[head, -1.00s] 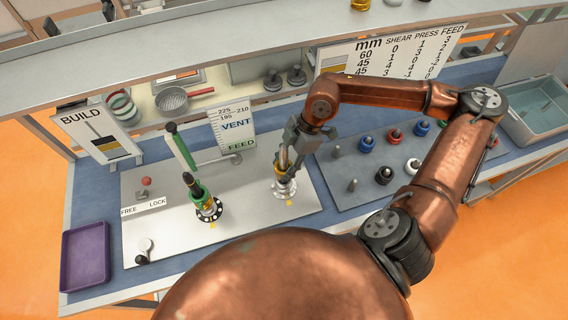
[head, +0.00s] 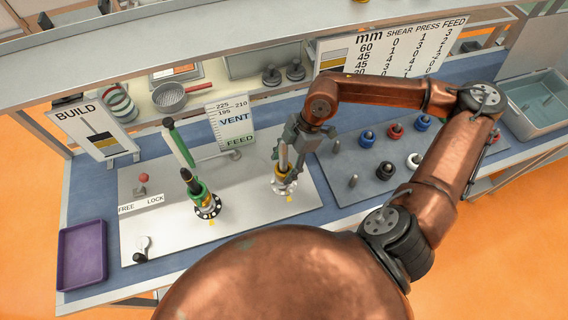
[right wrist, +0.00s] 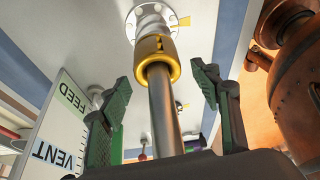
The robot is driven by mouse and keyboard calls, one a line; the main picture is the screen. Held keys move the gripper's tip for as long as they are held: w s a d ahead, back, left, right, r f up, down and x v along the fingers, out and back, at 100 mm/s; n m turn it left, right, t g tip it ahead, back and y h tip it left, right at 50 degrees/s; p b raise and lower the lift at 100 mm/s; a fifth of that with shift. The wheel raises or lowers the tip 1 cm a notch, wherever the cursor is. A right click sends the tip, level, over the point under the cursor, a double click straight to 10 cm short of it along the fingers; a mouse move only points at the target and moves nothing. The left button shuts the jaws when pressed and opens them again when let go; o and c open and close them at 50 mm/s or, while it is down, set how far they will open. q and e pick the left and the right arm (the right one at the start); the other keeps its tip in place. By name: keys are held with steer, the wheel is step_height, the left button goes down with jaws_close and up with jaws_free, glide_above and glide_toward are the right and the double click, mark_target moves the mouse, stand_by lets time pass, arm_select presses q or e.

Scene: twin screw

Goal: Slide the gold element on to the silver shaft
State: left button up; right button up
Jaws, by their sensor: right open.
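The silver shaft (right wrist: 164,105) runs between the fingers of my right gripper (right wrist: 163,85) in the right wrist view. The gold element (right wrist: 155,47) is a ring around the shaft, with a pale silver element (right wrist: 148,20) beyond it at the flanged base. The gold ring appears to touch that element. My right gripper is open, with one dark finger on each side of the shaft, apart from it. In the head view, the right gripper (head: 290,162) is at the right-hand shaft (head: 283,157) and partly hides it. My left gripper is not in view.
A grey board (head: 350,200) with several coloured elements lies to the right. A purple tray (head: 82,255) is at the far left.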

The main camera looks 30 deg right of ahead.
steer(key=v, duration=1.2)
stand_by(1.2)
